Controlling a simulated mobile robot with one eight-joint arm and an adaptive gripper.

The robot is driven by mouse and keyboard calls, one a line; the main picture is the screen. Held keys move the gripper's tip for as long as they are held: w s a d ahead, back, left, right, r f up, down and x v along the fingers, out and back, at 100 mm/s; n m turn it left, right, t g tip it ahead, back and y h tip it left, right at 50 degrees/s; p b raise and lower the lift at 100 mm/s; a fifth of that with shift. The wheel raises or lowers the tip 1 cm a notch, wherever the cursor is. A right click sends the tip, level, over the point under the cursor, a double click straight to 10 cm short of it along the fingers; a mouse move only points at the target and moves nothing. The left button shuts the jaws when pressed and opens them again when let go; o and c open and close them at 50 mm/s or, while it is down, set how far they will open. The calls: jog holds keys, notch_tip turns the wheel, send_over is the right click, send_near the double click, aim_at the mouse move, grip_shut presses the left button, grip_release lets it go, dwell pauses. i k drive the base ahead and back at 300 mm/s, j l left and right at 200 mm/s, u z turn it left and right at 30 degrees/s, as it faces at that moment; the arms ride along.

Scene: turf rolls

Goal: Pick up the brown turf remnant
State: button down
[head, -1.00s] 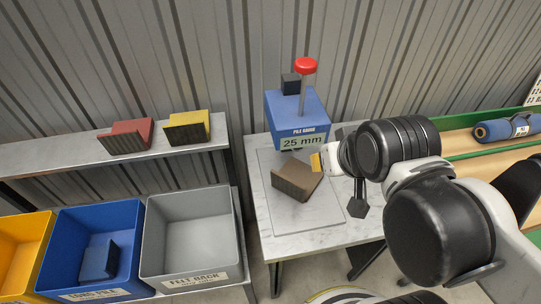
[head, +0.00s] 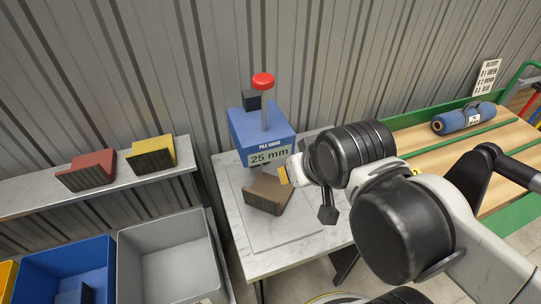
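The brown turf remnant (head: 268,193) lies on the marble-topped table (head: 236,232), in front of the blue pile gauge (head: 262,135) marked 25 mm. It is a folded, wedge-like piece with a ribbed front face. My gripper (head: 326,205) is just right of the remnant, partly hidden behind my own wrist. One dark finger points down to the table, and a yellow-tipped part shows near the remnant's upper right edge. I cannot tell whether the fingers touch the remnant or how far apart they are.
A shelf at left holds a red piece (head: 87,171) and a yellow piece (head: 153,153). Below stand a blue bin (head: 62,262) and a grey bin (head: 168,262). A blue roll (head: 463,118) lies on the wooden rack at right. The table's front is clear.

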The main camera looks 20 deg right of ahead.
aim_at(269, 188)
jog(key=k+j, duration=0.15)
jog(key=k, duration=0.35)
jog(key=k+j, duration=0.1)
jog(key=k, duration=0.45)
